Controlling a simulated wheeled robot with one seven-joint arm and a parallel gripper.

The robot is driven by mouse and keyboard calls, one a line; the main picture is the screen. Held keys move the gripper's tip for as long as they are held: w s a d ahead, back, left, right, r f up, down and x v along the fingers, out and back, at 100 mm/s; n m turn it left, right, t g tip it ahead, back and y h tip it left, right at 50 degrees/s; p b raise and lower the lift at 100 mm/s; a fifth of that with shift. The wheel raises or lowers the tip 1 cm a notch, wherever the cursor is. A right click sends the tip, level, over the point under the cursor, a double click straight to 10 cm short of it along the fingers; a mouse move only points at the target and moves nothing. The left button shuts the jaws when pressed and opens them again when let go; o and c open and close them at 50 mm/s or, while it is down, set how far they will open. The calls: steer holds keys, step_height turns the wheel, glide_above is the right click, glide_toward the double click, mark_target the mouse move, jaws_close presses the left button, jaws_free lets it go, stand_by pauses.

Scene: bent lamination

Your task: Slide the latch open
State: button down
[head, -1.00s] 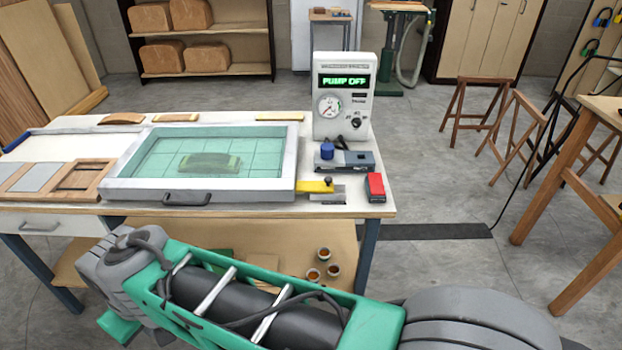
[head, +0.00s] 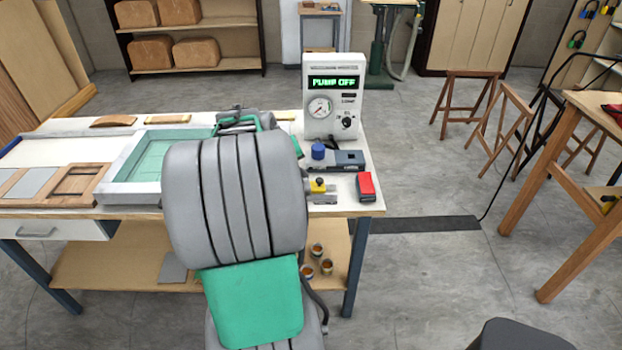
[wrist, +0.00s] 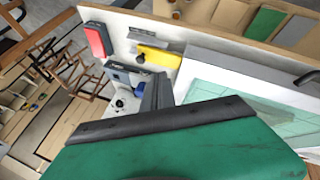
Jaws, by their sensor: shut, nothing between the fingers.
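The latch (head: 318,186) is a yellow bar with a black knob, at the front right corner of the teal-windowed press frame (head: 125,192). In the wrist view the yellow latch (wrist: 160,57) lies beside a grey metal plate, and its black knob (wrist: 140,58) shows at its left end. My gripper (wrist: 158,78) is shut and empty. Its dark fingers point toward the latch and appear apart from it, over the blue knob's area. In the head view my arm hides the gripper and much of the frame.
A white pump unit (head: 334,100) reading PUMP OFF stands behind the latch. A grey device with a blue knob (head: 318,151) and a red box (head: 366,187) sit close by on the table. The wooden stools (head: 470,95) are well to the right.

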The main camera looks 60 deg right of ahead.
steer(key=p, duration=0.2)
glide_toward(315, 185)
steer(key=w+a+f, duration=0.1)
steer(key=w+f, duration=0.1)
steer(key=w, duration=0.1)
steer(key=shift+s+d+f+p, duration=0.15)
steer(key=shift+s+d+f, duration=0.1)
steer(key=shift+s+d, duration=0.3)
steer(key=shift+s+d+f+p, duration=0.15)
steer(key=shift+s+d+f, duration=0.2)
steer(key=shift+d, duration=0.35)
steer(key=shift+s+d+f+p, duration=0.2)
steer(key=shift+s+d, duration=0.25)
steer(key=shift+d, duration=0.15)
